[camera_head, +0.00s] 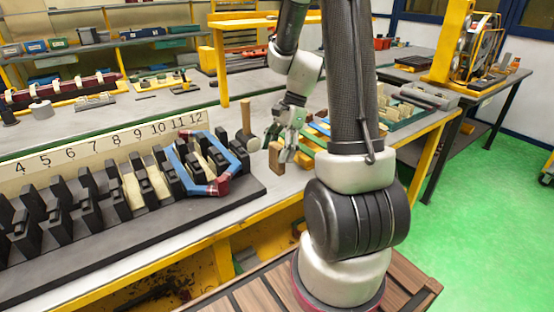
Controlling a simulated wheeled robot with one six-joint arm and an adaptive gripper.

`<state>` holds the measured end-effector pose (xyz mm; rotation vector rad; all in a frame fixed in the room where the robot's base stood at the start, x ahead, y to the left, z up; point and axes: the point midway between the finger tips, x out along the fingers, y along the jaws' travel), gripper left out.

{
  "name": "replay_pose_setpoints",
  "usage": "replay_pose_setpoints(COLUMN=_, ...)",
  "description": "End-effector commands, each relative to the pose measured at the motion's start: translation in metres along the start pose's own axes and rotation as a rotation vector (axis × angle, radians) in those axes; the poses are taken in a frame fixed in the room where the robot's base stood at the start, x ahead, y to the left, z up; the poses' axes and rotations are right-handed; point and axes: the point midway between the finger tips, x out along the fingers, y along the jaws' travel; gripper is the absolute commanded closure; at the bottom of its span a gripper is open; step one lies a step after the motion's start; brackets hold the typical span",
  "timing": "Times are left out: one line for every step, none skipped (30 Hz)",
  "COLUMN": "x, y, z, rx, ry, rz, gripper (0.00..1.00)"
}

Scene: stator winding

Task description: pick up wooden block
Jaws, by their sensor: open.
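A brown wooden block (276,158) stands upright near the front edge of the grey workbench, right of the numbered slot fixture. My gripper (285,148) hangs from the arm right at the block, with its fingers pointing down. The jaws are open, and the block overlaps their left side in the picture. I cannot tell whether a finger touches the block or whether it lies between the fingers. Part of the fingers is hard to make out at this size.
The black slot fixture (90,228) holds pale wooden pieces and a blue and red coil (218,184). A tool with an upright wooden handle (247,122) stands left of my gripper. A tray (405,111) with several pieces lies right of my arm.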

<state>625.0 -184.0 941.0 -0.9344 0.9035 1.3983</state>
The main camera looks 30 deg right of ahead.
Motion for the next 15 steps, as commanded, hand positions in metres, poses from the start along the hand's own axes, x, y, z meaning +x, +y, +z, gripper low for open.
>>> replay_pose_setpoints(x=0.0062, y=0.0006, z=0.0003, rx=0.0, ry=-0.001, rz=0.003, gripper=0.32)
replay_pose_setpoints(x=0.0086, y=0.0006, z=0.0003, rx=0.001, ry=-0.001, rz=0.003, gripper=0.32)
replay_pose_setpoints(x=0.0106, y=0.0005, z=0.0002, rx=0.001, ry=-0.001, rz=0.002, gripper=0.32)
replay_pose_setpoints(x=0.0114, y=0.0004, z=0.0002, rx=0.001, ry=0.0, rz=0.001, gripper=0.32)
replay_pose_setpoints(x=0.0118, y=0.0003, z=0.0001, rx=0.001, ry=0.0, rz=0.0, gripper=0.32)
replay_pose_setpoints(x=0.0118, y=0.0002, z=0.0001, rx=0.001, ry=0.0, rz=0.0, gripper=0.32)
replay_pose_setpoints(x=0.0117, y=0.0002, z=0.0001, rx=0.001, ry=0.0, rz=0.0, gripper=0.32)
replay_pose_setpoints(x=0.0116, y=0.0002, z=0.0001, rx=0.0, ry=0.0, rz=0.0, gripper=0.32)
replay_pose_setpoints(x=0.0115, y=0.0002, z=0.0001, rx=0.0, ry=0.0, rz=0.0, gripper=0.32)
replay_pose_setpoints(x=0.0115, y=0.0002, z=0.0001, rx=0.0, ry=0.0, rz=0.0, gripper=0.32)
replay_pose_setpoints(x=0.0114, y=0.0002, z=0.0, rx=0.0, ry=0.0, rz=0.0, gripper=0.38)
replay_pose_setpoints(x=0.0114, y=0.0002, z=0.0, rx=0.0, ry=0.0, rz=0.0, gripper=0.45)
replay_pose_setpoints(x=0.0113, y=0.0002, z=0.0, rx=0.0, ry=0.0, rz=0.0, gripper=0.5)
replay_pose_setpoints(x=0.0113, y=0.0002, z=0.0, rx=0.0, ry=0.0, rz=0.0, gripper=0.56)
replay_pose_setpoints(x=0.0113, y=0.0002, z=0.0, rx=0.0, ry=0.0, rz=0.0, gripper=0.63)
